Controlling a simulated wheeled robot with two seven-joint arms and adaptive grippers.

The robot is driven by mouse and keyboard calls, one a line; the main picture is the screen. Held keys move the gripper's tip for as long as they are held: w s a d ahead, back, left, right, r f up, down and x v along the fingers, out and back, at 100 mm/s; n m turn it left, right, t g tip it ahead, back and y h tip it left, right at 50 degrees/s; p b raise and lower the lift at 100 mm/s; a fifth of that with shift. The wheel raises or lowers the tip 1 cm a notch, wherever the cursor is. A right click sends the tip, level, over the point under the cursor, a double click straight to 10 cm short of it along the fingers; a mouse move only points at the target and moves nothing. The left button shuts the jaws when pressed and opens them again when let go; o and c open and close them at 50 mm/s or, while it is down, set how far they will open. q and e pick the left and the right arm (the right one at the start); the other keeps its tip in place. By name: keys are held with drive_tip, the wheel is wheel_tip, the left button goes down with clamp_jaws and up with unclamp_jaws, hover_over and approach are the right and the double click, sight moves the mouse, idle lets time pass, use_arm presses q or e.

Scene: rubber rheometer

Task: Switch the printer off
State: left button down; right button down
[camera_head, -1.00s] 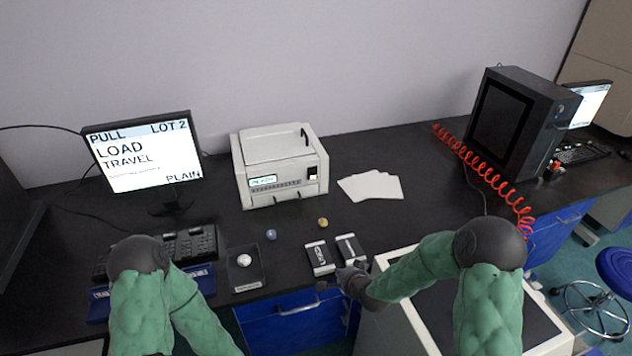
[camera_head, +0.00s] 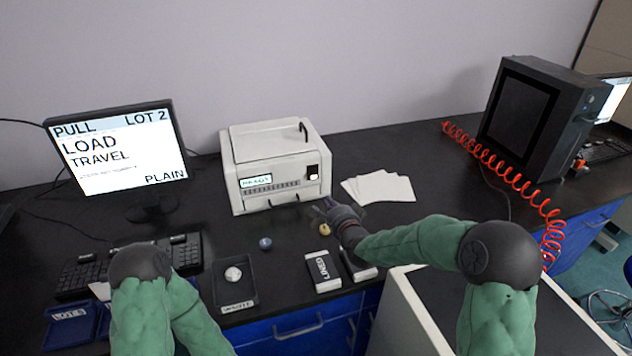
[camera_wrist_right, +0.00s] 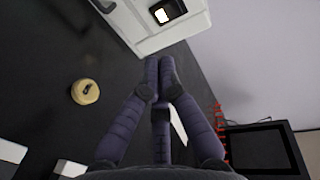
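The white printer (camera_head: 272,165) stands at the back of the black bench, its small display lit. A black switch with a lit patch (camera_head: 313,172) is at the right of its front face. The switch also shows at the top of the right wrist view (camera_wrist_right: 166,12). My right gripper (camera_head: 330,204) is just in front of the printer's lower right corner, below the switch and apart from it. In the right wrist view its fingertips (camera_wrist_right: 160,62) are together with nothing between them. My left arm comes in at the lower left; its gripper is out of sight.
A yellowish weight-like knob (camera_head: 325,230) and a bluish one (camera_head: 265,243) sit in front of the printer. White sheets (camera_head: 380,187) lie to its right. Two small boxes (camera_head: 323,271) and a dark tray (camera_head: 236,281) are nearer. A monitor (camera_head: 117,150) stands at left.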

drive_tip(key=shift+r, duration=0.1)
drive_tip(key=b, duration=0.4)
approach(313, 174)
drive_tip(key=x, duration=0.4)
drive_tip(key=shift+w+a+f, duration=0.15)
drive_tip(key=shift+w+f, duration=0.15)
drive_tip(key=shift+f, duration=0.15)
drive_tip(key=shift+w+a+r, duration=0.1)
drive_tip(key=shift+w+a, duration=0.05)
drive_tip(key=shift+w, duration=0.25)
drive_tip(key=shift+w+a+r, duration=0.1)
drive_tip(key=shift+w, duration=0.3)
drive_tip(key=r+g+p, duration=0.1)
drive_tip(key=p, duration=0.5)
drive_tip(key=shift+w+h, duration=0.4)
drive_tip(key=shift+f+b, duration=0.3)
drive_tip(key=shift+f, duration=0.1)
drive_tip(key=shift+r, duration=0.1)
